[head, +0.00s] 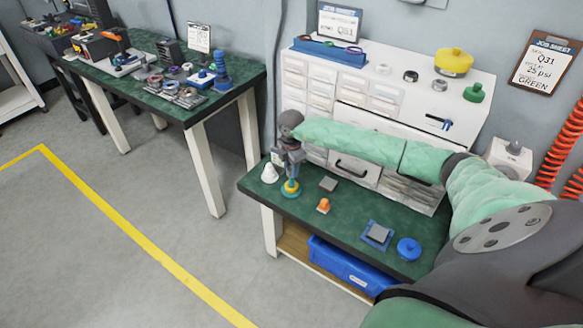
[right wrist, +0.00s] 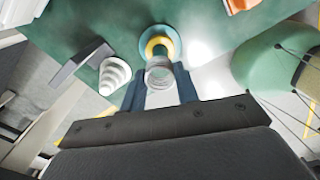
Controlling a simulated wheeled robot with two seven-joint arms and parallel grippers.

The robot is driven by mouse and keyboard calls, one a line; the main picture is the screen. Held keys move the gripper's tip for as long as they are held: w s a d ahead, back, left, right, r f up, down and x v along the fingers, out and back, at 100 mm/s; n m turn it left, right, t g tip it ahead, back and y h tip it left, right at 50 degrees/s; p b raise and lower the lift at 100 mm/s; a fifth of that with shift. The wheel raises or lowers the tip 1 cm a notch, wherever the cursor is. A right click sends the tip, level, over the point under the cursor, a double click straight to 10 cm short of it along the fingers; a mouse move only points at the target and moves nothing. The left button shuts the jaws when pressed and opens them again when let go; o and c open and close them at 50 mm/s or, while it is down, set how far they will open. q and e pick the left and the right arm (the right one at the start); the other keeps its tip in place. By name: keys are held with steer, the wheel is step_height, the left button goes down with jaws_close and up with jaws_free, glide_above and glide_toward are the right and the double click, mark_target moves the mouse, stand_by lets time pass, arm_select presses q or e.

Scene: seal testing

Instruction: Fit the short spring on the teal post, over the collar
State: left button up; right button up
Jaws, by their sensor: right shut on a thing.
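The teal post's round base with its yellow collar (head: 291,188) stands near the left end of the green bench, and it also shows in the right wrist view (right wrist: 159,44). My right gripper (head: 290,166) is just above it, pointing down. In the right wrist view its two fingers are shut on a pale grey coil, the short spring (right wrist: 160,75). The spring lines up closely with the yellow collar beyond it. I cannot tell whether the spring is around the post's top or still clear of it. My left gripper is not in view.
A white stepped cone (head: 269,173) stands close left of the post. A grey block (head: 328,184) and an orange piece (head: 323,206) lie to the right. Farther right are a blue-edged square plate (head: 377,234) and a blue round piece (head: 409,248). White drawers (head: 360,172) stand behind.

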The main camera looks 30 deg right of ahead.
steer(key=shift+f, duration=0.1)
steer(key=shift+f+b, duration=1)
steer(key=shift+f, duration=0.8)
stand_by(0.5)
steer(key=o, duration=1.1)
steer(key=shift+c, duration=0.2)
steer(key=shift+r, duration=0.1)
steer(key=shift+r+p, duration=1.95)
steer(key=shift+r, duration=1.45)
